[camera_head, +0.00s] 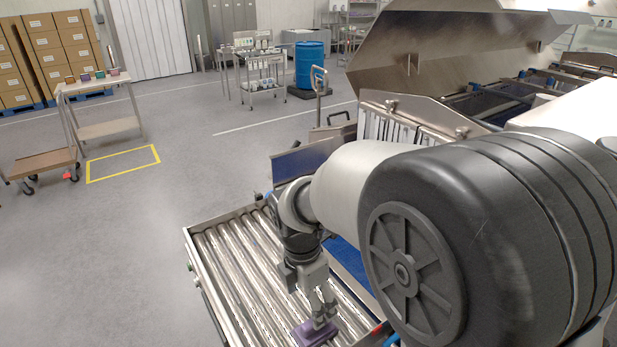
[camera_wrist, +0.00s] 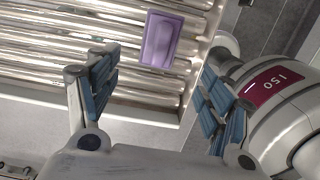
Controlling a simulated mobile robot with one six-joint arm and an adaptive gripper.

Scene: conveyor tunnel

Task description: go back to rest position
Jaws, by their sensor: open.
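My gripper (camera_head: 322,309) is over the roller conveyor (camera_head: 232,262), near its front end. In the wrist view my gripper (camera_wrist: 152,92) has its two blue-padded fingers spread wide apart. A purple block (camera_wrist: 161,40) lies on the rollers, ahead of the fingertips and between their lines, not held. The purple block (camera_head: 314,333) also shows in the head view, just below the fingers and partly covered by them. My arm hides much of the right side of the head view.
A metal tunnel hood (camera_head: 430,50) rises behind my arm. A white table (camera_head: 105,103) with small coloured items, a wooden cart (camera_head: 42,163), a steel trolley (camera_head: 262,80) and a blue barrel (camera_head: 309,65) stand farther off. The grey floor left of the conveyor is clear.

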